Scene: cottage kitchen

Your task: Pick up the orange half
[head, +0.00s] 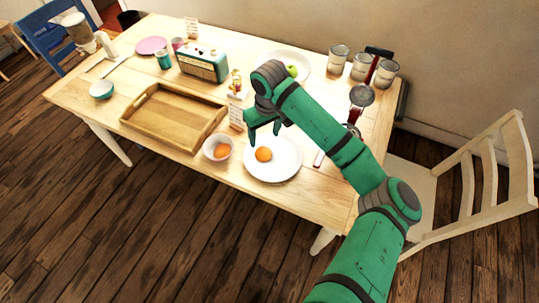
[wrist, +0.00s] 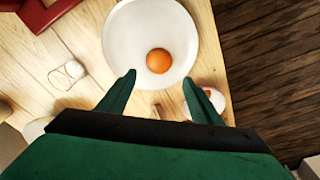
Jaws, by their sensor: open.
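An orange half (head: 264,154) lies on a round white plate (head: 287,172) near the front edge of the table. In the wrist view the orange half (wrist: 160,61) sits low on the plate (wrist: 130,40), ahead of the gap between my fingers. My gripper (head: 264,131) is open and empty above the plate's far left side, apart from the orange half. Its two fingers (wrist: 158,82) show spread in the wrist view. A second orange piece (head: 221,150) is in a small white bowl (head: 208,156) left of the plate.
A wooden tray (head: 140,101) lies left of the bowl. A radio (head: 203,64), a small card (head: 236,117), several cans (head: 338,58) and a ladle-like utensil (head: 361,95) stand or lie farther back. A white chair (head: 465,185) is at the right. The table's front edge is close to the plate.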

